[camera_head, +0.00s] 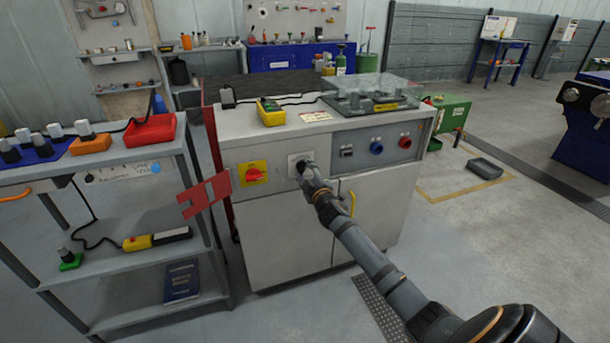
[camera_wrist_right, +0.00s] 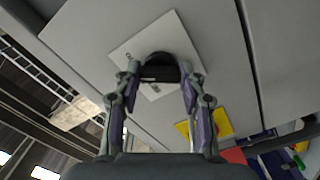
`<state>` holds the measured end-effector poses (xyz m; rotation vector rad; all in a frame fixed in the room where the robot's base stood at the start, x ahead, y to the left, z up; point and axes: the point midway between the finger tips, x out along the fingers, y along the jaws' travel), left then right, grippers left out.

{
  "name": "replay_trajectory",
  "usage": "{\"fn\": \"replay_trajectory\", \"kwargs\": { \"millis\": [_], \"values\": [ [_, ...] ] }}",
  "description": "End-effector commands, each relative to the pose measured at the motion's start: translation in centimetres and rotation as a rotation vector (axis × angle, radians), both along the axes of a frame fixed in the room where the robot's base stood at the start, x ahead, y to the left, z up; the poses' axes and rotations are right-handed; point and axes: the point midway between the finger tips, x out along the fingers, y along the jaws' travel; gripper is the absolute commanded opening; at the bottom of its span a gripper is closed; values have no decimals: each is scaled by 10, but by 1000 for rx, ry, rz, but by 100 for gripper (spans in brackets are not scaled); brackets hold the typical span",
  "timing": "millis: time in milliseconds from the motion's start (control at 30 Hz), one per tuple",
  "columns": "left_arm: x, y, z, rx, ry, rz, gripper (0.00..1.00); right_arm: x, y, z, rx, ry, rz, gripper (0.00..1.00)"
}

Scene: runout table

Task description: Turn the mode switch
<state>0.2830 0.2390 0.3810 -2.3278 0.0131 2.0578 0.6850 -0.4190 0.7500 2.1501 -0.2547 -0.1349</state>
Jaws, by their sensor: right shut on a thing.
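The mode switch is a black knob (camera_wrist_right: 158,68) on a pale square plate (camera_wrist_right: 130,50), set in the front of a grey cabinet (camera_head: 285,235). The plate (camera_head: 293,160) also shows in the head view, with the knob mostly hidden by my gripper. My right gripper (camera_head: 303,168) reaches the panel from the lower right. In the right wrist view its two fingers (camera_wrist_right: 160,78) stand on both sides of the knob and are shut on it. My left gripper is not in view.
A yellow plate with a red switch (camera_head: 253,174) is left of the mode switch. A red bracket (camera_head: 205,195) juts out at the cabinet's left. Blue (camera_head: 376,147) and red (camera_head: 405,142) knobs sit to the right. A shelf rack (camera_head: 100,170) stands at left.

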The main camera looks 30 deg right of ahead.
Motion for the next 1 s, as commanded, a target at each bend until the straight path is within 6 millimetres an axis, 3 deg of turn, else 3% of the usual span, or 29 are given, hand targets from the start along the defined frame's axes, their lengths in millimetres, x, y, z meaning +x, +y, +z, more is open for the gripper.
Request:
{"fn": "replay_trajectory", "kwargs": {
  "millis": [400, 933, 967, 1000],
  "values": [
    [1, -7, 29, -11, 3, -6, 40, 0, 0, -4, 169, -35, -2, 9],
    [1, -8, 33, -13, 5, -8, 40, -1, 0, -4, 192, -39, -3, 9],
    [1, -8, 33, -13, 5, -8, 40, -1, 0, -4, 192, -39, -3, 42],
    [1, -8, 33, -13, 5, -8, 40, -1, 0, -4, 192, -39, -3, 48]
  ]
}}
